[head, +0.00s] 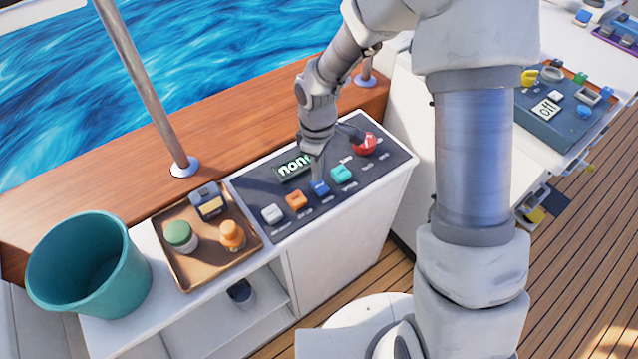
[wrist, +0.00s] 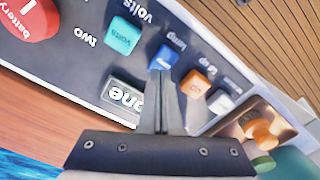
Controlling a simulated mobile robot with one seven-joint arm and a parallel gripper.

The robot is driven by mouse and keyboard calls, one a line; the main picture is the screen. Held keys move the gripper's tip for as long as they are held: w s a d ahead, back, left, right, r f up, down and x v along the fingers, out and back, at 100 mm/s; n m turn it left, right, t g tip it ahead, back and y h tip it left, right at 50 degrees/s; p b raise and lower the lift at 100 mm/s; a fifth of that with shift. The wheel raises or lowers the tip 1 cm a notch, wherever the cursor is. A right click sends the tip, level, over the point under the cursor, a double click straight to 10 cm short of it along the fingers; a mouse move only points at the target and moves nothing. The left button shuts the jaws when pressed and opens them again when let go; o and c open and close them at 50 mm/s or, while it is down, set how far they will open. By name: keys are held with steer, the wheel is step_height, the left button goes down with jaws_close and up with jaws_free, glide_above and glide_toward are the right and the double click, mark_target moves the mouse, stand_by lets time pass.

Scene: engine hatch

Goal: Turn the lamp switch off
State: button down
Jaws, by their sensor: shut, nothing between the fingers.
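A dark switch panel (head: 262,188) on a white cabinet carries a row of coloured switches. The blue switch (head: 320,188) has a label beside it in the wrist view that seems to read "lamp"; there the blue switch (wrist: 163,58) lies just beyond my fingertips. My gripper (head: 318,176) points down over the panel, shut and empty, its tips at or just above the blue switch. In the wrist view the closed fingers (wrist: 163,82) partly cover the display. I cannot tell whether the tips touch the switch, nor its setting.
Close neighbours are an orange switch (head: 296,200), a teal switch (head: 343,174), a white switch (head: 272,214) and a red battery knob (head: 363,144). A tray (head: 187,276) with jars and a teal bucket (head: 48,268) stand left.

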steer(key=shift+f+b, duration=0.65)
steer(key=shift+f, duration=0.3)
stand_by(0.3)
step_height(320, 180, up, 7)
steer(key=p, duration=0.6)
steer(key=shift+r, duration=0.1)
stand_by(0.6)
steer(key=s+d+r+m+t+p, duration=0.1)
steer(key=s+d+r+m, duration=0.25)
steer(key=r, duration=0.65)
steer(key=s+d+r+m+t+p, duration=0.1)
steer(key=s+d+r+m+t, duration=0.1)
steer(key=d+r, duration=0.5)
steer(key=s+d+r+m+t+p, duration=0.2)
steer(key=s+r+m, duration=0.5)
steer(key=s+r, duration=0.6)
steer(key=shift+t, duration=0.3)
